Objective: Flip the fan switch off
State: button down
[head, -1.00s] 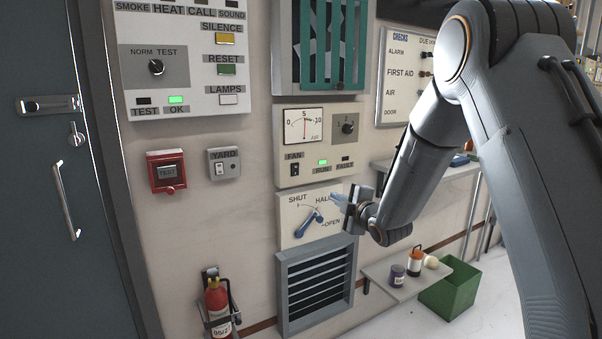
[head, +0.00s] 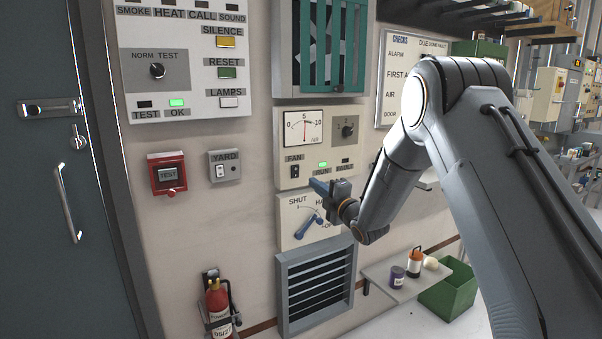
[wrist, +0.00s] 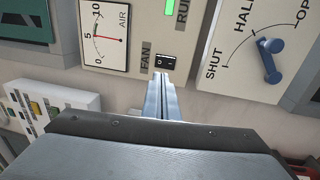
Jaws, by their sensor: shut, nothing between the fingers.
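The fan switch (head: 295,171) is a small black rocker under the FAN label on the cream panel (head: 315,126), below the AIR gauge. In the wrist view the rocker (wrist: 166,62) lies just beyond my fingertips. My gripper (head: 316,186) is shut and empty, its fingers pointing at the panel just right of and below the switch in the head view. In the wrist view the fingertips (wrist: 162,76) appear right beside the rocker. I cannot tell whether they touch it. The RUN lamp (head: 323,164) is lit green.
The damper panel with a blue lever (head: 309,227) is directly below, and a louvred vent (head: 315,286) under it. A shelf with jars (head: 397,276) is at lower right.

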aim_at(296, 169)
jog(key=p+x, duration=0.2)
jog(key=x, duration=0.8)
